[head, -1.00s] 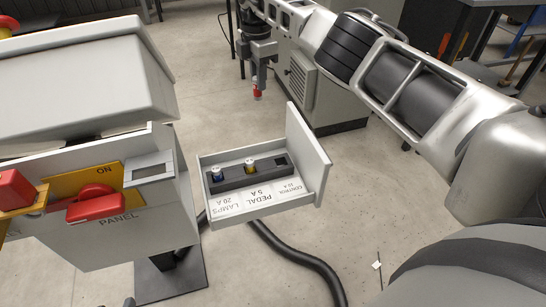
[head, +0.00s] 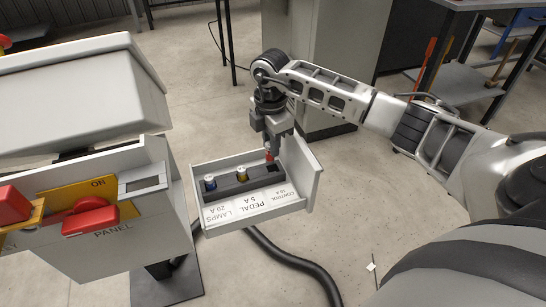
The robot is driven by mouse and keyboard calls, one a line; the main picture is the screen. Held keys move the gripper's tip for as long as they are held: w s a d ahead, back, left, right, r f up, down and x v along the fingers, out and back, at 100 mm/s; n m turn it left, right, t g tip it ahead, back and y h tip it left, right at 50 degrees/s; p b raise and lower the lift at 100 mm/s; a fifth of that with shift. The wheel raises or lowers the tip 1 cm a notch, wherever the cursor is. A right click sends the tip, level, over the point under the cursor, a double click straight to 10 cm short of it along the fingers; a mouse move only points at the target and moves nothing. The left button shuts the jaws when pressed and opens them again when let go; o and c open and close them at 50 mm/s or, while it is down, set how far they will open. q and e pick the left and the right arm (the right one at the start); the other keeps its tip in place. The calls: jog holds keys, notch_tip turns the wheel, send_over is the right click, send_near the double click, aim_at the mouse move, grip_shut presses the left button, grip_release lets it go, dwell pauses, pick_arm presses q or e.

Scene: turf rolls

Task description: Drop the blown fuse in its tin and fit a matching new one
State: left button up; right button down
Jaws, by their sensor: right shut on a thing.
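My right gripper (head: 272,136) is shut on a red fuse (head: 268,153). It holds the fuse upright at the right-hand socket of the dark fuse block (head: 225,188), by the label CONTROL 10 A. I cannot tell whether the fuse is touching the socket or just above it. A blue fuse (head: 210,182) sits in the left socket, by LAMPS 20 A. A yellow fuse (head: 242,173) sits in the middle socket, by PEDAL 5 A. The block lies in an open white drawer (head: 262,214). No tin shows. My left gripper is not in view.
A panel cabinet (head: 115,245) with a red switch handle (head: 90,218) marked ON stands left of the drawer. A black cable (head: 290,258) runs over the floor below. A work table (head: 465,85) stands at the back right.

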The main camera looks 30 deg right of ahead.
aim_at(273, 160)
jog(key=shift+s+f, duration=0.35)
jog(key=shift+f, duration=0.1)
jog(key=f, duration=0.3)
jog(key=shift+s+a+f, duration=0.15)
jog(key=shift+s, duration=0.25)
jog(key=shift+f, duration=0.35)
jog(key=c, duration=1.3)
grip_release()
jog(key=shift+w+r, duration=0.1)
jog(key=shift+r, duration=0.05)
jog(key=shift+o, duration=0.2)
jog(key=shift+r, duration=0.1)
notch_tip(273, 160, up, 12)
jog(key=shift+r+p, duration=0.1)
jog(key=shift+p, duration=0.4)
jog(key=shift+w, duration=0.1)
